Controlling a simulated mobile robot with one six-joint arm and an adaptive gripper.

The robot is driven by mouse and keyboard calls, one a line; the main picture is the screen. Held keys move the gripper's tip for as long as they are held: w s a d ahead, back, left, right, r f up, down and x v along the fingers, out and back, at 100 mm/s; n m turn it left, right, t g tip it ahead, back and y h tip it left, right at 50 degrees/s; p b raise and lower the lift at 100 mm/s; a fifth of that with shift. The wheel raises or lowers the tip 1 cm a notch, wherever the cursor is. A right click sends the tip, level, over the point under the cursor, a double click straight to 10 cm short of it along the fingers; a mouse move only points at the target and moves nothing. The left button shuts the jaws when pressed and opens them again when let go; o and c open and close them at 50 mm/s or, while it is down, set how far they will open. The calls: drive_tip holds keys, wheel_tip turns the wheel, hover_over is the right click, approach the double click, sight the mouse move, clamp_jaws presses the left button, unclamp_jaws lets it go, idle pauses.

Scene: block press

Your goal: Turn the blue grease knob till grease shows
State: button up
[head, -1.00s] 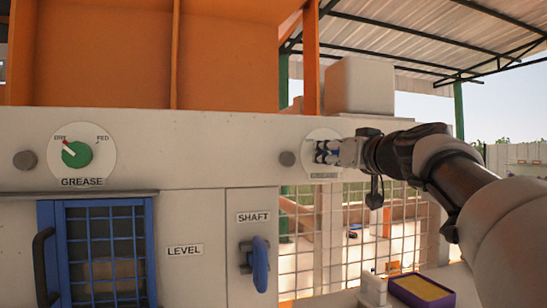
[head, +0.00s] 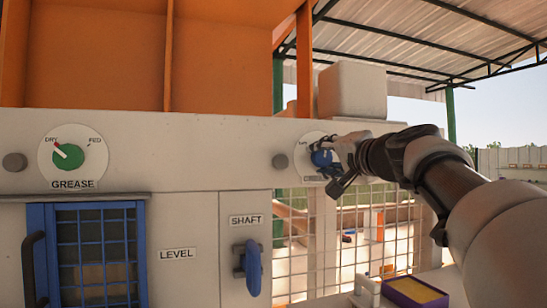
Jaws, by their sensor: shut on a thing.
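The blue grease knob (head: 319,159) sits on a round white dial (head: 301,163) at the right of the machine's pale front panel. My gripper (head: 326,157) reaches in from the right and is shut on this knob, its fingers tilted across the dial. The fingers hide the right part of the dial and most of its markings; the label below is too small to read. No grease can be made out around the knob.
A green knob (head: 68,157) on a GREASE dial at left points to DRY. A blue shaft handle (head: 252,267), a blue-framed mesh door (head: 98,255) and grey round buttons are on the panel. A purple tray (head: 413,304) with yellow contents stands below my arm.

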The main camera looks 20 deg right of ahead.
drive_tip(key=m+p, duration=0.1)
drive_tip(key=m, duration=0.3)
drive_tip(key=shift+r, duration=0.1)
drive_tip(key=shift+m+p, duration=0.3)
drive_tip(key=shift+m, duration=1.2)
drive_tip(key=o, duration=1.1)
